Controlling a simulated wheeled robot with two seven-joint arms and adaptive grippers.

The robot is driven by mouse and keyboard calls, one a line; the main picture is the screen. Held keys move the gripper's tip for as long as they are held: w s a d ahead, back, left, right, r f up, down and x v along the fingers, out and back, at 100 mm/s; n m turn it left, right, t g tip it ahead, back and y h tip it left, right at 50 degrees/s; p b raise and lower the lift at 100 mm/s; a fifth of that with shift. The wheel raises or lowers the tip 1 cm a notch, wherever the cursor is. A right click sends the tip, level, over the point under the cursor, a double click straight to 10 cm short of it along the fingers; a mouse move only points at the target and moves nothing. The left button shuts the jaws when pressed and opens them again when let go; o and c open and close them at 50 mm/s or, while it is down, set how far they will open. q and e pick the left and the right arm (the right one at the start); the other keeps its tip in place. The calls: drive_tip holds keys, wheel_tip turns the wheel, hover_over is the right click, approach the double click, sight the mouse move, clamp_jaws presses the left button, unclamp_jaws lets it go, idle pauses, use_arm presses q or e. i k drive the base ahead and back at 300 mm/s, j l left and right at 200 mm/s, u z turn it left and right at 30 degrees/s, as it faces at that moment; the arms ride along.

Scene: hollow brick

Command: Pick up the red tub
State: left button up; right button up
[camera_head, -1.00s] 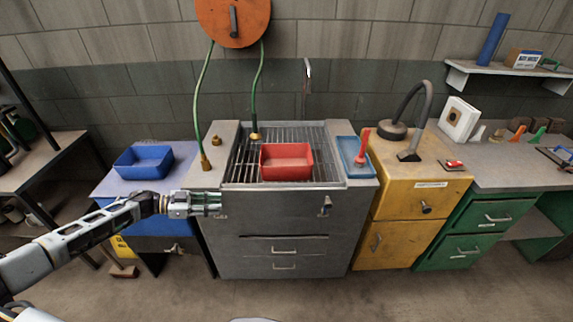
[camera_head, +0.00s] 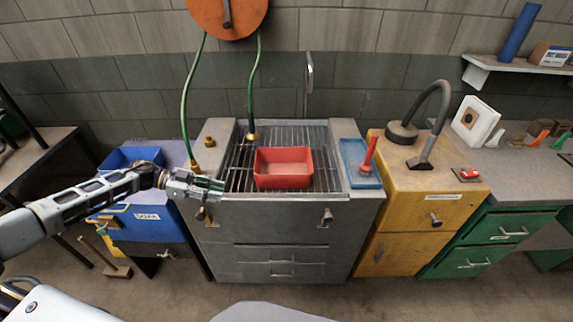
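The red tub (camera_head: 284,168) is an open rectangular bin. It sits upright on the metal grate (camera_head: 236,178) on top of the grey cabinet. My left gripper (camera_head: 218,184) is at the cabinet's front left edge, to the left of the tub and apart from it. Its fingers point right, toward the tub. The fingers are small in view and I cannot tell whether they are open or shut. My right gripper is not in view.
A blue tray (camera_head: 356,160) with a red-handled tool (camera_head: 368,156) lies right of the grate. Green hoses (camera_head: 256,90) hang from an orange reel (camera_head: 228,14) behind. A blue bin (camera_head: 128,158) stands left, behind my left arm. A yellow cabinet (camera_head: 440,188) stands to the right.

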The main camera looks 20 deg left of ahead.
sight(276, 167)
drive_tip(key=i, duration=1)
